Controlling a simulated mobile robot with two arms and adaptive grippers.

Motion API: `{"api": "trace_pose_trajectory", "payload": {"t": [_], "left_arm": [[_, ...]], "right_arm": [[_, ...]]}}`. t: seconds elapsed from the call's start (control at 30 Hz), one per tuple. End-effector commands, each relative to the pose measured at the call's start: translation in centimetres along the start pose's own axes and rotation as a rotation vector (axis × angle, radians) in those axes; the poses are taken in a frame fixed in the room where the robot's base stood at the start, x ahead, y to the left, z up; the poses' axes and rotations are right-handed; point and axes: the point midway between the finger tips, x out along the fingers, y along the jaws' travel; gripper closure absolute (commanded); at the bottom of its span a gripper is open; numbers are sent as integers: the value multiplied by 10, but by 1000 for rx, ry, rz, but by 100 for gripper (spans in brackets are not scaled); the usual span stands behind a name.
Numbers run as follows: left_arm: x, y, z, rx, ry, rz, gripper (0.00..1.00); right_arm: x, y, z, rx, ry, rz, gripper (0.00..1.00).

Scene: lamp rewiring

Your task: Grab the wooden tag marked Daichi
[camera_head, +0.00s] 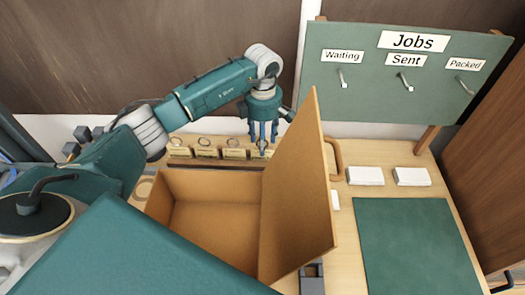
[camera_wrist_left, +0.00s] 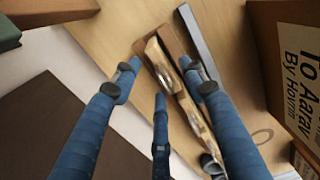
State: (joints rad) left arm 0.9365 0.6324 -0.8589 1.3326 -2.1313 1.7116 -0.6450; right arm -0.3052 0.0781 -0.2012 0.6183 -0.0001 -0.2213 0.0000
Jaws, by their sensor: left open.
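Several wooden tags with rings stand in a row on the table behind the cardboard box in the head view; the rightmost visible tag (camera_head: 262,151) is under my left gripper. Their lettering is too small to read, so I cannot tell which is marked Daichi. My left gripper (camera_head: 262,135) points down, open, its fingers at the right end of the row and partly hiding that tag. In the left wrist view, the tags (camera_wrist_left: 172,78) appear nearly edge-on between the open fingers (camera_wrist_left: 165,85). Whether a finger touches one is unclear. My right gripper is out of view.
An open cardboard box (camera_head: 212,228) stands before the tags, its raised flap (camera_head: 297,190) close to the gripper's right. Behind is the Jobs board (camera_head: 400,75) with three hooks. Two white blocks (camera_head: 365,175) and a green mat (camera_head: 418,245) lie right.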

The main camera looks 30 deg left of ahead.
Motion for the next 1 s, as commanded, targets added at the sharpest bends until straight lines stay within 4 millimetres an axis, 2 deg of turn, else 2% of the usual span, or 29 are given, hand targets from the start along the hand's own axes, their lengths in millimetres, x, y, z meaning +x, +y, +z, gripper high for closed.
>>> {"api": "trace_pose_trajectory", "payload": {"t": [0.03,0.07,0.23,0.5,0.7,0.73,1.0], "left_arm": [[3,-2,-1,-2,1,-7,57],[8,-3,-1,-1,2,-7,57],[30,-1,-1,-2,1,-2,57],[34,-1,-1,0,0,0,57],[34,-1,-1,0,0,0,97],[34,-1,-1,0,0,0,100],[34,-1,-1,-1,0,0,100]], "right_arm": [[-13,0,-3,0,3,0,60],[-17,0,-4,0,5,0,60],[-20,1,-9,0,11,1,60],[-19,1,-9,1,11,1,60],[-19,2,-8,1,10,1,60],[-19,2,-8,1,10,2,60],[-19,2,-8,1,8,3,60]]}}
